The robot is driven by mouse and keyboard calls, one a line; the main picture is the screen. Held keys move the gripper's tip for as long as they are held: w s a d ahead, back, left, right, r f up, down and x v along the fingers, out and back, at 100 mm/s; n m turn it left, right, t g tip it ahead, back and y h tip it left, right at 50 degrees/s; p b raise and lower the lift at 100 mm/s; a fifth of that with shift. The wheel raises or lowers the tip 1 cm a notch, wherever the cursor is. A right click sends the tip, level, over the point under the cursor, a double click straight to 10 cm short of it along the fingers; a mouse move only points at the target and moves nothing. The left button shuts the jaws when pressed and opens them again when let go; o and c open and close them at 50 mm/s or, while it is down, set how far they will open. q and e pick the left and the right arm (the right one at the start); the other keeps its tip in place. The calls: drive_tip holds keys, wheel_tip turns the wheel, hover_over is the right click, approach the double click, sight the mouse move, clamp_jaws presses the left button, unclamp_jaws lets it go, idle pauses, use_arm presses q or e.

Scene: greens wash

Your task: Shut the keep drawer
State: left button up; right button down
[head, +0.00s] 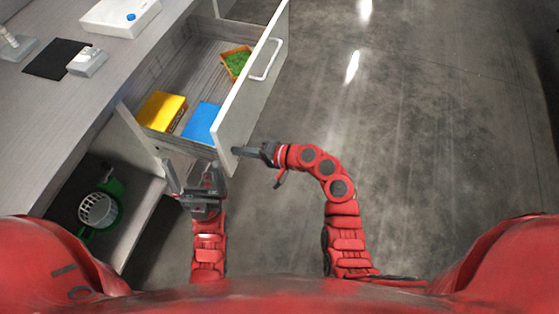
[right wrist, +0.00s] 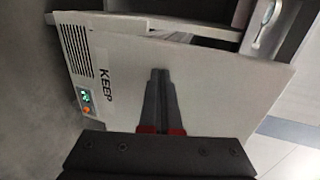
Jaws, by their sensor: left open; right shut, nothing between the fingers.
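The keep drawer (head: 225,130) stands pulled out from the cabinet in the head view. Inside lie a yellow box (head: 162,110), a blue item (head: 202,122) and an orange tray with green contents (head: 237,63). Its white front has a handle (head: 266,61). The right wrist view shows the front (right wrist: 205,85) with the word KEEP. My right gripper (head: 238,151) is shut and empty, its tips at the near end of the drawer front; contact is unclear. My left gripper (head: 193,175) is open, at the near side of the drawer.
The grey counter (head: 60,115) runs along the left, with a white basin (head: 120,15) and a dark mat (head: 57,59) on it. A green and white strainer-like item (head: 97,208) sits in the open space below. The floor (head: 420,130) at right is clear.

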drive_tip(key=w+a+b, duration=0.1)
drive_tip(key=a, duration=0.3)
drive_tip(key=w+a+b, duration=0.1)
drive_tip(key=w+a, duration=0.1)
drive_tip(key=a, duration=0.3)
drive_tip(key=w+a+b, duration=0.1)
drive_tip(key=a, duration=0.4)
drive_tip(key=shift+w+f, duration=0.2)
drive_tip(key=shift+f, duration=0.05)
drive_tip(key=w+a+b, duration=0.1)
drive_tip(key=a+b, duration=0.2)
drive_tip(key=a, duration=0.1)
drive_tip(key=w+a+b, duration=0.1)
drive_tip(key=a+b, duration=0.3)
drive_tip(key=w+a+b, duration=0.2)
drive_tip(key=a+b, duration=0.1)
drive_tip(key=a, duration=0.1)
drive_tip(key=shift+a, duration=0.1)
drive_tip(key=shift+w+a+r+b, duration=0.1)
drive_tip(key=shift+w+a+b, duration=0.1)
drive_tip(key=shift+a+b, duration=0.4)
drive_tip(key=shift+d+r, duration=0.1)
drive_tip(key=shift+r, duration=0.2)
drive_tip(key=shift+r, duration=0.2)
